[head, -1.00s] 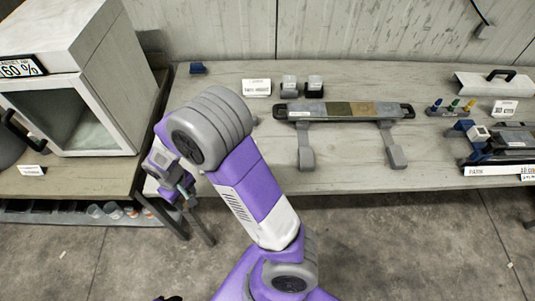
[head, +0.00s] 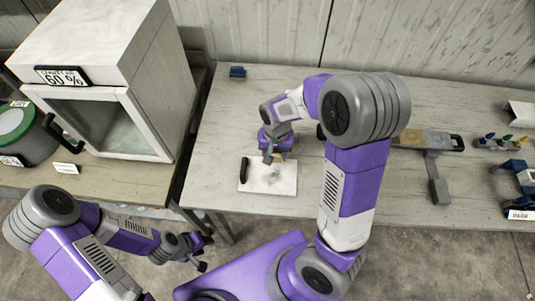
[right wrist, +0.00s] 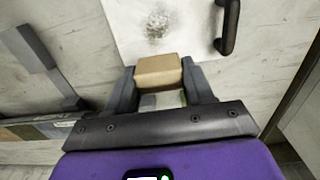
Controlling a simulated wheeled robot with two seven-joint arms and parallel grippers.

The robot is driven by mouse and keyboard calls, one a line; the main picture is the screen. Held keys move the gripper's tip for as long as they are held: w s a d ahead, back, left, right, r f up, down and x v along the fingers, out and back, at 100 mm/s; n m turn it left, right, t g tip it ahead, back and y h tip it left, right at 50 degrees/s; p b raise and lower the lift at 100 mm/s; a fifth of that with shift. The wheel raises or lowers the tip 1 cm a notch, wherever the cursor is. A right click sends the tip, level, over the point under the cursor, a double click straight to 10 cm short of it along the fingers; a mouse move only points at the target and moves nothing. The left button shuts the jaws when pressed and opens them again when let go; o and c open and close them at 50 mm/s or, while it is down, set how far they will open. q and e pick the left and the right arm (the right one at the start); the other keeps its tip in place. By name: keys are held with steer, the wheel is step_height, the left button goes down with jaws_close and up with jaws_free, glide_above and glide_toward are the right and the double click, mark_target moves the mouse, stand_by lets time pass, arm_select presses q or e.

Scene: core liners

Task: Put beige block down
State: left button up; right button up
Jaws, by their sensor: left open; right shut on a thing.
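The beige block (right wrist: 158,71) is held between the fingers of my right gripper (right wrist: 160,85) in the right wrist view. In the head view my right gripper (head: 272,157) points down over the far part of a white board (head: 284,183) on the bench. The block is hardly visible there. In the right wrist view the board (right wrist: 185,45) lies just beyond the block, with a grey speckled patch on it. I cannot tell whether the block touches the board. My left gripper (head: 206,253) is open and empty, low in front of the bench.
A dark handle (head: 243,170) stands at the board's left edge. A long core tray (head: 428,140) is partly hidden behind my right arm. A white box-shaped oven (head: 115,95) stands at the left. Bare bench lies around the board.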

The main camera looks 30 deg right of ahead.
mark_target(277, 162)
steer(key=f, duration=0.2)
steer(key=s+f+b, duration=0.1)
steer(key=f, duration=0.1)
steer(key=shift+s+f, duration=0.15)
steer(key=shift+f, duration=0.2)
step_height(277, 162, down, 4)
steer(key=shift+d+f+b, duration=0.1)
steer(key=shift+f+b, duration=0.1)
steer(key=shift+b, duration=0.2)
steer(key=shift+f, duration=0.15)
arm_select(q)
steer(key=shift+s+f, duration=0.45)
steer(key=shift+f, duration=0.35)
steer(key=shift+f, duration=0.1)
arm_select(e)
steer(key=shift+f, duration=0.2)
steer(key=o, duration=1)
steer(key=shift+r, duration=0.1)
steer(key=shift+r, duration=0.1)
